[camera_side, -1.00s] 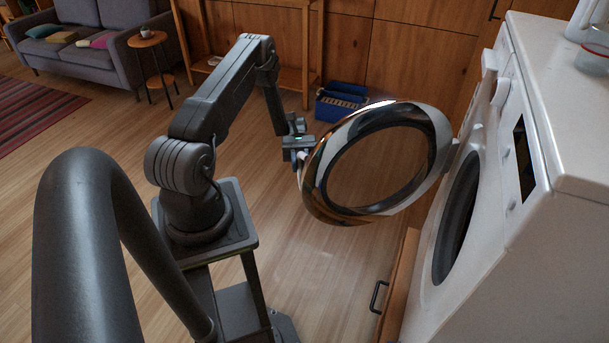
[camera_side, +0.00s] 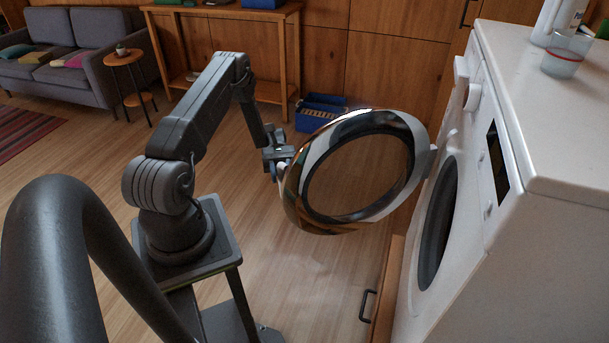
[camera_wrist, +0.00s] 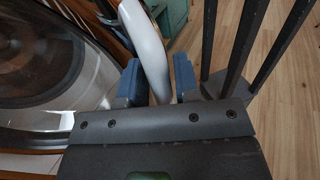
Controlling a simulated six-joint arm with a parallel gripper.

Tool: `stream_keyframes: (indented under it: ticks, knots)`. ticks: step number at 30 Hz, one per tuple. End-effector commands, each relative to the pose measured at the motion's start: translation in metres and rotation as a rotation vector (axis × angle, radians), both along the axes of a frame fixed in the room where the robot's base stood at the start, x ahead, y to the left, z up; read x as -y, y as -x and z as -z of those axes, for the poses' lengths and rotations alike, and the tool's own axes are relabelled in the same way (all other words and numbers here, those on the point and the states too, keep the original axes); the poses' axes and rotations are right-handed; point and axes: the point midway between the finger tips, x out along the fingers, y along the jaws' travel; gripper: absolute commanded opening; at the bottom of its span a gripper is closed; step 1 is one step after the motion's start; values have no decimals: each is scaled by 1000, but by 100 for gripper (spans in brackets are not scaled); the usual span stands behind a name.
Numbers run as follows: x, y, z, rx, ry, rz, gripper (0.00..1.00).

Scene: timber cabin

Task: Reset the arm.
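My gripper (camera_side: 278,157) is at the left edge of the round door (camera_side: 292,200) of a white washing machine (camera_side: 540,130). The door stands wide open, with a shiny ring around dark glass. In the wrist view my gripper (camera_wrist: 158,80) has its two blue-padded fingers on either side of a curved white part of the door (camera_wrist: 147,48).
A wooden cabinet front with a black handle (camera_side: 366,305) is below the door. A blue crate (camera_side: 320,110) stands on the floor behind. A wooden rack (camera_side: 290,60), a small round stool (camera_side: 124,57) and a sofa (camera_side: 75,50) are farther back. A cup (camera_side: 566,58) stands on the machine.

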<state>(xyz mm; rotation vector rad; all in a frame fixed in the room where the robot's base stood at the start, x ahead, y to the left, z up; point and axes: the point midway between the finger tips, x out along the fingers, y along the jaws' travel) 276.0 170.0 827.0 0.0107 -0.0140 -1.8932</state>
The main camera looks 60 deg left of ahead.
Motion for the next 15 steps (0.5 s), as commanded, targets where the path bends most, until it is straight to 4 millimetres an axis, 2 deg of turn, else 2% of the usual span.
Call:
stream_keyframes:
  ticks: [5, 8, 10, 12, 13, 15]
  knots:
    - [-12, -6, 2, 50, -115, 25, 29]
    - [-35, -16, 4, 132, -305, 64, 29]
    - [-60, -28, 1, 215, -486, 102, 29]
    - [-86, -47, -14, 316, -689, 152, 29]
    - [-92, -54, -24, 355, -755, 174, 29]
    - [-90, -68, -49, 428, -848, 221, 29]
